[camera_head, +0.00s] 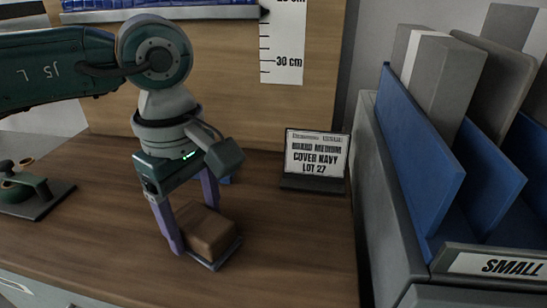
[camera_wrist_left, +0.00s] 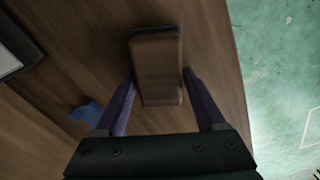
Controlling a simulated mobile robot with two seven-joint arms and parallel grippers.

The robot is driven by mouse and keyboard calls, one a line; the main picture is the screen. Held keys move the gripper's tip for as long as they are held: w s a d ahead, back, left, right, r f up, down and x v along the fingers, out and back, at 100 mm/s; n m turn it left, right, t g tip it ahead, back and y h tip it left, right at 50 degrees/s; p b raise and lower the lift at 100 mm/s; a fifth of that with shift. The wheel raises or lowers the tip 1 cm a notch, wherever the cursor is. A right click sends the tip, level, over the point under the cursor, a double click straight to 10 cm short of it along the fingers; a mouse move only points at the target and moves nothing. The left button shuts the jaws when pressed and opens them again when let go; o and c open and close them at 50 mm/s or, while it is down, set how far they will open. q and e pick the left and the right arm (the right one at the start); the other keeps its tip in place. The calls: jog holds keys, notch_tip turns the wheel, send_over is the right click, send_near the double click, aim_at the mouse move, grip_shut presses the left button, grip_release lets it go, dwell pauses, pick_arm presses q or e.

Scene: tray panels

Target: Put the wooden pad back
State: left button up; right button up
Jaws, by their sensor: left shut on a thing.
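The wooden pad (camera_head: 210,232) is a brown block at the front middle of the wooden worktop, on a thin dark grey base (camera_head: 226,256). My left gripper (camera_head: 196,238) comes down from above with its purple fingers on both sides of the pad, and it is shut on it. In the left wrist view the pad (camera_wrist_left: 158,68) lies between the two fingers (camera_wrist_left: 158,90), with a dark edge at its far end. I cannot tell whether the base touches the worktop. My right gripper is not in view.
A sign (camera_head: 315,156) reading "mixed medium cover navy lot 27" stands behind the pad. A grey bin (camera_head: 400,262) labelled "SMALL" with blue and grey panels is at right. A small blue piece (camera_wrist_left: 88,112) lies near the gripper.

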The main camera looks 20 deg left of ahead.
pick_arm(q)
jog(key=o, duration=1.2)
jog(key=shift+f, duration=0.1)
jog(key=shift+c, duration=0.2)
